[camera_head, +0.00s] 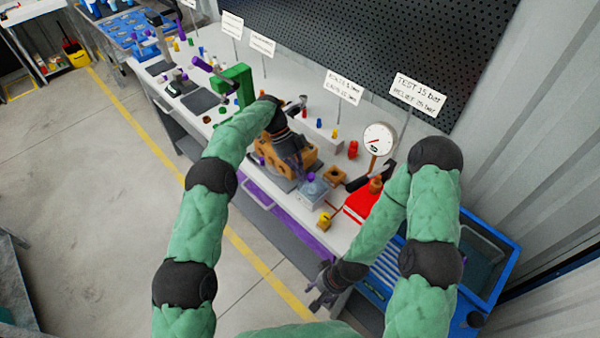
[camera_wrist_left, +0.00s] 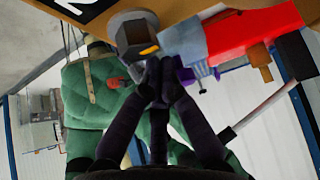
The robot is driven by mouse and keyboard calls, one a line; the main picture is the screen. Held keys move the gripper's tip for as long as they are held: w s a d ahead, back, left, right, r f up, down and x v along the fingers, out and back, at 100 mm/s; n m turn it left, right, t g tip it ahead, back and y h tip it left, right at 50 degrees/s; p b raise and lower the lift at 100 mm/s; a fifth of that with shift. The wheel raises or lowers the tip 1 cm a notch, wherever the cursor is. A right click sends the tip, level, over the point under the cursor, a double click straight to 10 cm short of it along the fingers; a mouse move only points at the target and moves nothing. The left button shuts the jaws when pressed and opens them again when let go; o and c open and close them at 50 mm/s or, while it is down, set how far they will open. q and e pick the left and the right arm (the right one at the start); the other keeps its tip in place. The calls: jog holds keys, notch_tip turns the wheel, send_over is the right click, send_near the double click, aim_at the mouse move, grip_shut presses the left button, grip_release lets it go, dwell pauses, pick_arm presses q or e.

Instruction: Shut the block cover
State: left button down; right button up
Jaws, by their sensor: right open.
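An orange pump block (camera_head: 303,157) stands on the workbench, partly hidden behind my left arm. My left gripper (camera_head: 298,166) is over its near side, pointing down. In the left wrist view the two dark fingertips (camera_wrist_left: 161,72) meet, so the gripper looks shut; nothing clear shows between them. A dark grey part with an orange stripe (camera_wrist_left: 136,38) lies just beyond the tips, and a small purple part (camera_wrist_left: 185,75) is close beside them. I cannot tell which piece is the block cover. My right gripper (camera_head: 322,290) hangs open and empty by the bench's front edge.
A pressure gauge (camera_head: 378,139) and a red box (camera_head: 361,204) stand right of the block. A grey box (camera_head: 313,192) and a small yellow part (camera_head: 325,220) sit near the front. A green stand (camera_head: 237,86) is to the left. A blue bin (camera_head: 490,262) is at lower right.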

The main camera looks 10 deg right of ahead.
pick_arm(q)
jog(key=shift+d, duration=0.1)
jog(key=shift+v, duration=3.7)
